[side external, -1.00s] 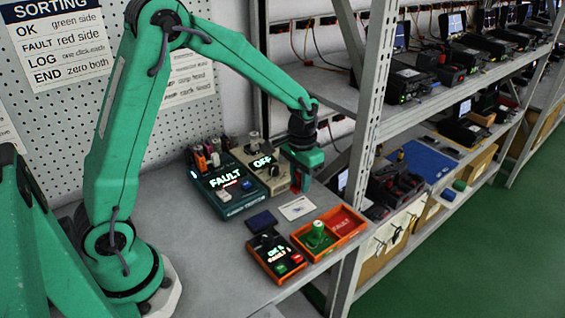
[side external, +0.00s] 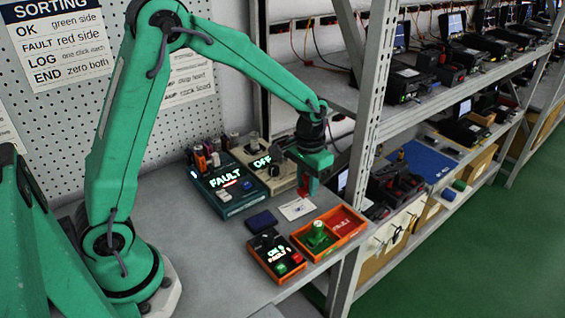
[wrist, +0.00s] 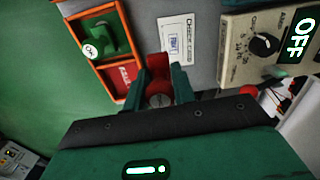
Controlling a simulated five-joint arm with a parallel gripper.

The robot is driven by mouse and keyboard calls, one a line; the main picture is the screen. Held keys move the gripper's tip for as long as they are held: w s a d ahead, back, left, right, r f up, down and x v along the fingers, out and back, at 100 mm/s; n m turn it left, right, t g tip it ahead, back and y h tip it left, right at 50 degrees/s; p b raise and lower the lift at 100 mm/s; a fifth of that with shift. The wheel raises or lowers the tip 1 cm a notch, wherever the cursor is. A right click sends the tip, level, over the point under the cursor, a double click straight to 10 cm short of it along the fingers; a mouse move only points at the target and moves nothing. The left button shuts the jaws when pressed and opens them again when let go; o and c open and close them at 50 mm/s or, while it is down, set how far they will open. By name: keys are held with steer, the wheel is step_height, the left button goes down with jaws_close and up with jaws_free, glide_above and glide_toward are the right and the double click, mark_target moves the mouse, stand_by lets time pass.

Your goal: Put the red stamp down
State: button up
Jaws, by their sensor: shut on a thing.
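My gripper (side external: 311,176) is shut on the red stamp (side external: 308,187), which hangs below it above the bench. In the wrist view the red stamp (wrist: 158,66) sits between the two green fingers of my gripper (wrist: 160,88). An orange two-part tray (side external: 301,246) stands in front of it, apart from the gripper. The green stamp (side external: 318,235) stands in the left compartment. The right compartment has a red pad (side external: 345,222) with FAULT lettering and holds no stamp. A white check card (side external: 297,209) lies behind the tray. The underside of the red stamp is hidden.
A small orange-edged counter box (side external: 277,256) with a lit display stands left of the tray, a dark blue pad (side external: 261,220) behind it. A teal tester reading FAULT (side external: 226,190) and a beige one reading OFF (side external: 263,167) stand behind. A grey shelf post (side external: 366,130) rises close on the right.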

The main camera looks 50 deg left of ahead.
steer(key=s+d+r, duration=0.1)
steer(key=d+r, duration=0.1)
steer(key=d, duration=0.6)
steer(key=s+d+r, duration=0.2)
steer(key=d, duration=0.7)
steer(key=shift+s+n, duration=0.2)
steer(key=shift+n, duration=0.2)
steer(key=shift+w, duration=0.1)
glide_above(341, 225)
step_height(341, 225, down, 7)
steer(key=shift+w+f, duration=0.1)
steer(key=shift+f, duration=1.95)
steer(key=shift+f, duration=0.15)
steer(key=o, duration=0.8)
